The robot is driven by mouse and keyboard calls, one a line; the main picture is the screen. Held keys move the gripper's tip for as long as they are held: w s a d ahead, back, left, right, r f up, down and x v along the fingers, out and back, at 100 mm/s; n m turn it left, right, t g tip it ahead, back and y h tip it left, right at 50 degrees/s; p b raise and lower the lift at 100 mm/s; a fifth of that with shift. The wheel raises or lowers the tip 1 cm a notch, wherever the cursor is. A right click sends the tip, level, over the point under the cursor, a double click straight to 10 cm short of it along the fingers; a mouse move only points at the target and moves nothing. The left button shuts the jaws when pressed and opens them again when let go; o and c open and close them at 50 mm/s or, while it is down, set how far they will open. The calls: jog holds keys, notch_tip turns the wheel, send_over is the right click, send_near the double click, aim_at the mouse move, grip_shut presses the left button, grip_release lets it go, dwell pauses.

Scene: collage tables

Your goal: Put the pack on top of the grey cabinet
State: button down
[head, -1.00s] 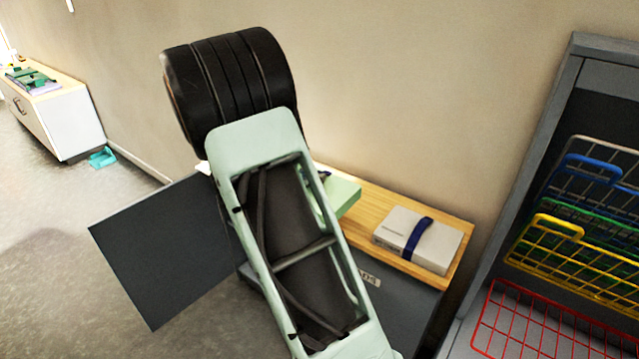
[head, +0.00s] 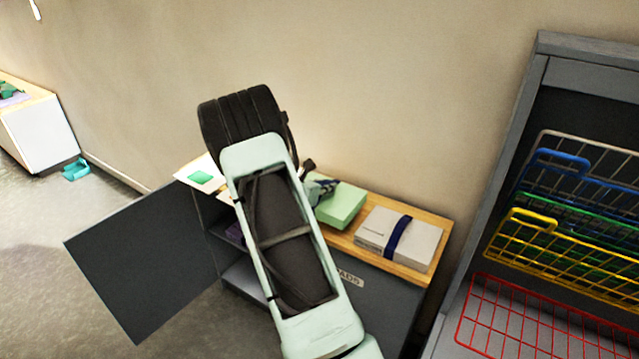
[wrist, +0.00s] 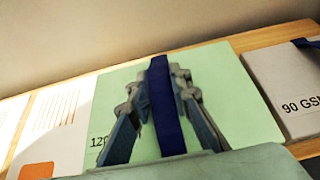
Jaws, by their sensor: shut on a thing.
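The light green pack (head: 343,207) has a dark blue band and lies flat over the wooden top (head: 435,228) of the grey cabinet (head: 388,305). In the wrist view the pack (wrist: 232,100) fills the middle, with the band (wrist: 161,105) upright between my fingers. My gripper (head: 322,187) is shut on the band of this pack; in the wrist view my gripper (wrist: 165,125) has one finger on each side of it. My arm hides part of the cabinet and the pack's left side. I cannot tell whether the pack's underside fully touches the wood.
A white pack with a blue band (head: 400,238) lies to the right on the same top. A printed sheet (head: 201,176) lies at its left end. The cabinet's dark door (head: 145,262) stands open to the left. A rack with coloured wire baskets (head: 570,215) stands at the right.

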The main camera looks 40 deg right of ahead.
aim_at(323, 196)
jog(key=shift+w+d+f, duration=0.15)
jog(key=shift+d+f, duration=0.15)
jog(key=shift+d, duration=0.15)
jog(key=shift+f, duration=1.5)
jog(key=shift+f, duration=0.15)
jog(key=c, duration=1.8)
grip_release()
jog(key=shift+a, duration=0.1)
jog(key=shift+o, duration=0.2)
jog(key=v, duration=1.2)
